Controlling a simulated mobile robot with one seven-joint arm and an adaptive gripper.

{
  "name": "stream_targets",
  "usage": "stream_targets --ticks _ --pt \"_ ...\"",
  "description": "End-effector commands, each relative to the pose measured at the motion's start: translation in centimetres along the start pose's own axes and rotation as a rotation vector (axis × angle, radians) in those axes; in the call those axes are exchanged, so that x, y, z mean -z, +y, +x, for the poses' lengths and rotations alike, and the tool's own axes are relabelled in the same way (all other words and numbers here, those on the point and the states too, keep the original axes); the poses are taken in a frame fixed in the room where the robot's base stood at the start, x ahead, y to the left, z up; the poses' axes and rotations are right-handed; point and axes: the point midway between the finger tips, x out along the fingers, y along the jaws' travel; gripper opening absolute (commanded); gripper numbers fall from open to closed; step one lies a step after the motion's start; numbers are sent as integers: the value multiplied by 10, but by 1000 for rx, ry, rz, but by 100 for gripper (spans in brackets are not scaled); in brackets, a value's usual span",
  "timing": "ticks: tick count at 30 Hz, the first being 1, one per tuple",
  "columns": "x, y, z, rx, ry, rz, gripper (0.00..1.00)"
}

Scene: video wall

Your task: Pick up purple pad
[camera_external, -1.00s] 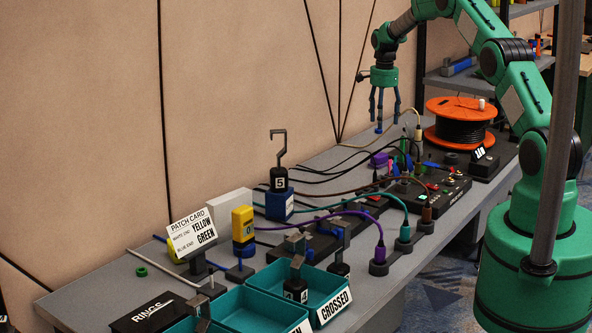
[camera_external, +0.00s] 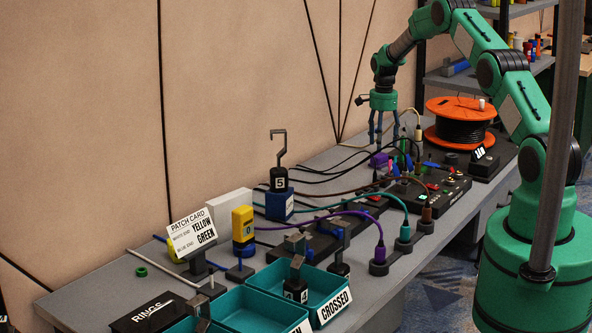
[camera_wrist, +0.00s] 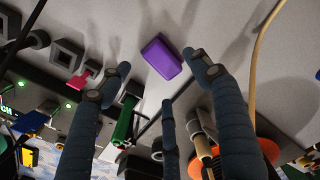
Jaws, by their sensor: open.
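The purple pad (camera_external: 378,160) is a small block lying on the grey bench near the wall, beside the black patch box. In the wrist view the purple pad (camera_wrist: 162,58) lies on the bare bench top, just beyond my fingertips. My gripper (camera_external: 384,146) has dark blue fingers that point down over the pad. In the wrist view my gripper (camera_wrist: 160,85) shows three spread fingers with nothing between them at the tips. I cannot tell the exact height gap between fingertips and pad.
An orange cable reel (camera_external: 460,122) stands to the right. The black patch box (camera_external: 435,187) with plugs and cables is close in front. A green plug (camera_wrist: 123,125) and a pale cable (camera_wrist: 262,48) are near the fingers. Teal trays (camera_external: 245,309) stand at the front left.

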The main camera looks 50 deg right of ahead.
Motion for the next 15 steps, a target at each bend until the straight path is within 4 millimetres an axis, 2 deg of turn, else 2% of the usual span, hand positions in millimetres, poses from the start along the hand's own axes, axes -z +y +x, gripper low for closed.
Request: stream_targets --ticks 7,15 --pt "0 0 5 -1 0 0 64" --pt "-2 0 34 0 0 0 64"
